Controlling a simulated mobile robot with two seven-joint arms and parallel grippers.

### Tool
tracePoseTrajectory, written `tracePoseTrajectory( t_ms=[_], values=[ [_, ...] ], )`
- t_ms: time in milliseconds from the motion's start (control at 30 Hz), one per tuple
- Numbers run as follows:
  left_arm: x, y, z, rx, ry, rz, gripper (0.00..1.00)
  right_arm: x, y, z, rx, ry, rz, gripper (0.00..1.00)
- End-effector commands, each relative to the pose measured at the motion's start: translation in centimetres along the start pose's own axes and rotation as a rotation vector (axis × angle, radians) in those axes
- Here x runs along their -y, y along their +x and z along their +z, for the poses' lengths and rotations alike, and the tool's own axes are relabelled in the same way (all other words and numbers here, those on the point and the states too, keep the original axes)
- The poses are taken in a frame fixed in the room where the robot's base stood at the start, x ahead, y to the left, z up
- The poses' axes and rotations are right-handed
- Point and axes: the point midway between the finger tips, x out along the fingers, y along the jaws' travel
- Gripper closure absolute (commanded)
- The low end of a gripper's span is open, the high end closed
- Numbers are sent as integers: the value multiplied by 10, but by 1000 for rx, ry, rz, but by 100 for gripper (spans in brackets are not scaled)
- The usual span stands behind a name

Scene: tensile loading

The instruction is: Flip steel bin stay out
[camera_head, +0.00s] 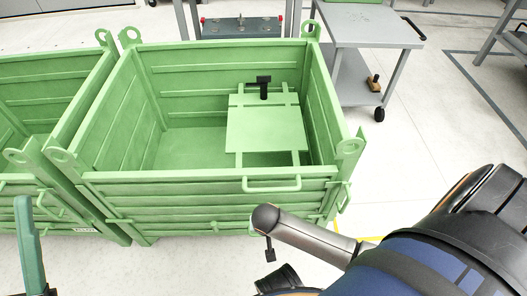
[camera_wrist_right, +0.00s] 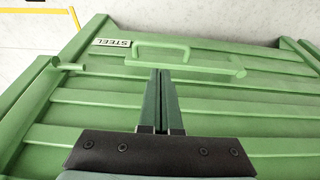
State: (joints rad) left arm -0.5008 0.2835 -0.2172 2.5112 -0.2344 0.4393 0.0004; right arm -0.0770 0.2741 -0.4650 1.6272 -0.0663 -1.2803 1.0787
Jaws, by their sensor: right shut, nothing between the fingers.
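The green steel bin (camera_head: 200,190) stands upright in the head view. A U-shaped green bar (camera_head: 272,188), which looks like the stay, shows on the right part of its front. In the right wrist view a U-shaped bar (camera_wrist_right: 186,44) spans the front wall above the fingertips, by an upside-down STEEL label (camera_wrist_right: 111,43). My right gripper (camera_wrist_right: 161,73) is shut and empty, its fingertips close to this bar; I cannot tell if they touch. In the head view my right arm hides it. A teal-green finger, likely my left gripper (camera_head: 28,245), shows at lower left; its opening cannot be judged.
A green panel (camera_head: 265,130) with a black handle (camera_head: 264,88) lies inside the bin. A second green bin (camera_head: 45,75) stands close on the left. A grey cart (camera_head: 365,30) stands behind right. The floor (camera_head: 430,120) right of the bin is clear.

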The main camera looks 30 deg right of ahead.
Motion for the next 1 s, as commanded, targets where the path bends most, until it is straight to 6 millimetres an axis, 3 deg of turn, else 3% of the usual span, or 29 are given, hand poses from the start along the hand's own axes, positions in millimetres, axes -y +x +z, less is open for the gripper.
tracePoseTrajectory(
  t_ms=[267, 700, 1000],
  values=[
    [-1, -1, 2, 3, -3, 0, 50, 0, 3, 0, 0, -2, -1, 100],
    [-19, -32, 32, 12, -69, 0, 50, 0, 76, 1, 0, -2, -1, 100],
    [-26, -41, 43, 25, -84, 9, 50, 0, 99, 0, -1, -2, -2, 100]
  ],
)
